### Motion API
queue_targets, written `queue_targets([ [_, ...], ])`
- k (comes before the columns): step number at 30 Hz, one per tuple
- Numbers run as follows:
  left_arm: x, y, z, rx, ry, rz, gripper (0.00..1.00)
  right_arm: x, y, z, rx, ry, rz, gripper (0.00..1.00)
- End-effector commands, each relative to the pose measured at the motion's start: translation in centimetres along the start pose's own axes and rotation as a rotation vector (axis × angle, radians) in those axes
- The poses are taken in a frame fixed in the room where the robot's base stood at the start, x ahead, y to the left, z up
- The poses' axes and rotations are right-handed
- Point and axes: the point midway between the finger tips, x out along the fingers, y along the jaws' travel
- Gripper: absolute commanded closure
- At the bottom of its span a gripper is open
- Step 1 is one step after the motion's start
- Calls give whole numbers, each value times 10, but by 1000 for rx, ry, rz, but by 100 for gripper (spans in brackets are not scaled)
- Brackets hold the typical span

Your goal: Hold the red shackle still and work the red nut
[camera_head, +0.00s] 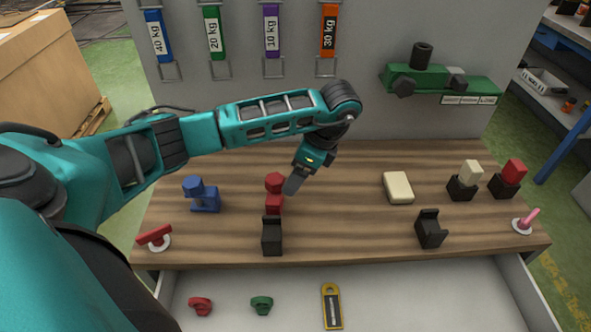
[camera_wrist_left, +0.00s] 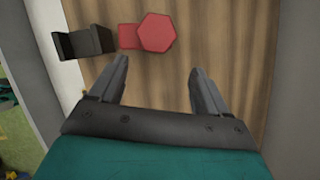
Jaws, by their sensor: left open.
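The red shackle (camera_head: 274,203) stands on the wooden bench left of centre, with the red hexagonal nut (camera_head: 274,181) at its top. In the left wrist view the nut (camera_wrist_left: 157,32) shows face-on and partly covers the shackle block (camera_wrist_left: 127,36). My left gripper (camera_head: 292,186) points down just right of the nut in the head view. In the wrist view its two fingers (camera_wrist_left: 158,77) are apart with nothing between them, and the nut lies beyond the tips. I see no contact. My right gripper is not in view.
A black bracket (camera_head: 272,239) stands in front of the shackle. A blue piece (camera_head: 204,196) stands to its left and a cream block (camera_head: 397,188) to its right. Another black bracket (camera_head: 430,229) is farther right. The bench between the red shackle and the cream block is clear.

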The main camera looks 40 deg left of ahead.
Motion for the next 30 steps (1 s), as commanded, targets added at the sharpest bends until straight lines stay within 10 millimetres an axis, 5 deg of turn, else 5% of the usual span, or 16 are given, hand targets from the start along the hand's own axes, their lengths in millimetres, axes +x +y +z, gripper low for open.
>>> queue_targets([
  [1,-15,4,6,70,-2,-31,23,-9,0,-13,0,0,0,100],
  [11,-15,18,2,329,-3,-135,23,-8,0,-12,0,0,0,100],
  [23,-14,38,3,717,-1,-297,23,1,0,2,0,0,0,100],
  [30,-4,51,13,990,-4,-411,23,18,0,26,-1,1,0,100],
])
